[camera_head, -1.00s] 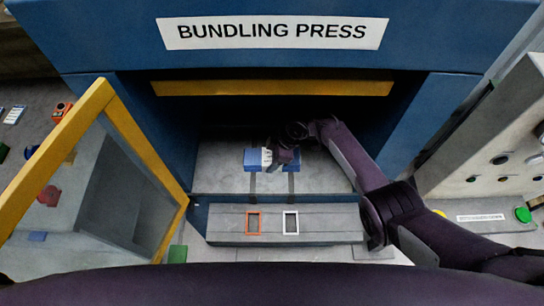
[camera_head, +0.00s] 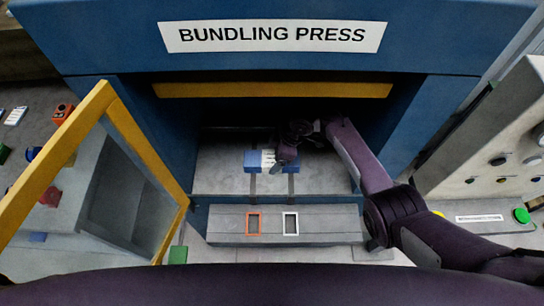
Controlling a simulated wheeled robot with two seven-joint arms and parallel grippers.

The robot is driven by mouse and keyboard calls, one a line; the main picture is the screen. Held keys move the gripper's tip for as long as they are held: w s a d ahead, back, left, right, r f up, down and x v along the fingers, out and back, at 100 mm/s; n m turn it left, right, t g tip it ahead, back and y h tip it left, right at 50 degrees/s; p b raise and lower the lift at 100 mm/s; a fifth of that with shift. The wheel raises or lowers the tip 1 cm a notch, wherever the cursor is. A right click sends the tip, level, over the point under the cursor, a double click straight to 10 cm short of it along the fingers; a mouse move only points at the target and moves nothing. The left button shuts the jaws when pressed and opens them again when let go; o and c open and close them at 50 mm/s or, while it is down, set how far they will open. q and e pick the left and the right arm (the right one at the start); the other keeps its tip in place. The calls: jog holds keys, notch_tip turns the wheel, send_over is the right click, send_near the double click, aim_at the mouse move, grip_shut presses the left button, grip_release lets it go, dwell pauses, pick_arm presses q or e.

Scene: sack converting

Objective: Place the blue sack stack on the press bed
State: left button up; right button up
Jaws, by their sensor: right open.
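The blue sack stack (camera_head: 252,160) lies on the grey press bed (camera_head: 222,180) inside the bundling press, across two dark straps. A pale label with marks shows on its middle. My right gripper (camera_head: 275,161) is open at the right part of the stack, just over it or touching it; I cannot tell which. The gripper and wrist hide part of the stack's right half. My left gripper is not in view.
A yellow-framed guard door (camera_head: 117,110) stands open on the left. A grey ledge (camera_head: 330,223) with an orange frame (camera_head: 254,223) and a white frame (camera_head: 291,223) lies in front of the bed. A control panel (camera_head: 500,165) stands at right.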

jog(key=v, duration=0.5)
jog(key=shift+r+p, duration=0.1)
jog(key=shift+p, duration=0.2)
